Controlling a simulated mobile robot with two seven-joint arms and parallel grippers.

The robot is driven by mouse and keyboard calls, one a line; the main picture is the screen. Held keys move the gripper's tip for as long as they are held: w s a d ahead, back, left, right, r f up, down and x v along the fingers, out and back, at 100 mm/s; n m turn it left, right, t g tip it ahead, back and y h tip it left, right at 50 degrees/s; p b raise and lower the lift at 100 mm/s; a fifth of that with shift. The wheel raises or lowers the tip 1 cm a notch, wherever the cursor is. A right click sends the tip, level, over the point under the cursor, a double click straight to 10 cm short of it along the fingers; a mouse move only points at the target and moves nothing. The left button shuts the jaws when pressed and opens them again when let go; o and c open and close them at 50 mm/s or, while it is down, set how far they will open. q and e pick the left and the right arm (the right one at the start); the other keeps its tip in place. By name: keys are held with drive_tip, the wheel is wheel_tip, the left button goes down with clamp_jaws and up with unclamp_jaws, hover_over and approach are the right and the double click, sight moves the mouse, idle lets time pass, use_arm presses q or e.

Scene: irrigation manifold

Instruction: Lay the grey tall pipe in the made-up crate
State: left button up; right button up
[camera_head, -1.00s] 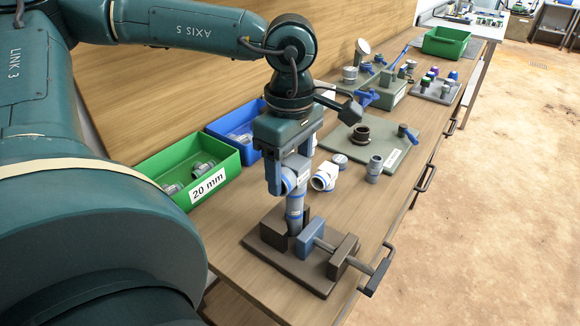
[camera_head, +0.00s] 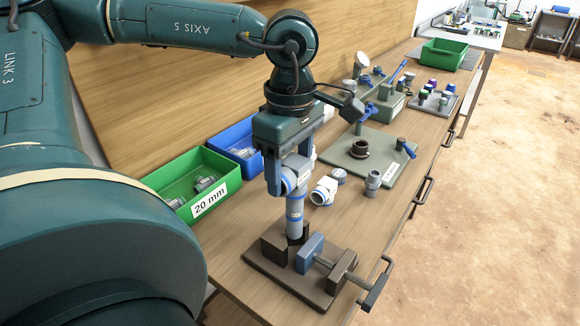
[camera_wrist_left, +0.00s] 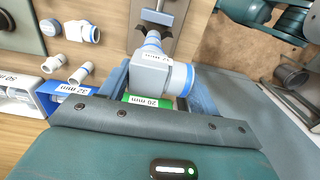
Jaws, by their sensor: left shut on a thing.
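My left gripper (camera_head: 290,178) is shut on the grey tall pipe (camera_head: 295,209), gripping it at its white, blue-ringed fitting at the top. The pipe stands upright, with its lower end at the vise (camera_head: 308,253), by the dark block and the blue jaw. I cannot tell whether that end is fully clear of the jaws. The wrist view shows the held fitting (camera_wrist_left: 160,72) between the fingers. A green crate (camera_head: 444,54) stands at the bench's far end and looks empty; no label shows on it. My right gripper is not in view.
A green 20 mm bin (camera_head: 208,203) and a blue bin (camera_head: 223,140) with fittings stand along the back panel. A white fitting (camera_head: 324,190) and grey fittings lie right of the gripper. A green-grey board (camera_head: 350,150), a fixture and a tray of coloured caps (camera_head: 435,103) lie beyond.

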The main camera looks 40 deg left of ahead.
sight(290, 164)
use_arm(q)
drive_tip(key=shift+r+p, duration=0.4)
drive_tip(key=shift+r, duration=0.5)
drive_tip(key=shift+r+p, duration=2.15)
drive_tip(key=shift+r, duration=1.3)
drive_tip(key=shift+c, duration=0.5)
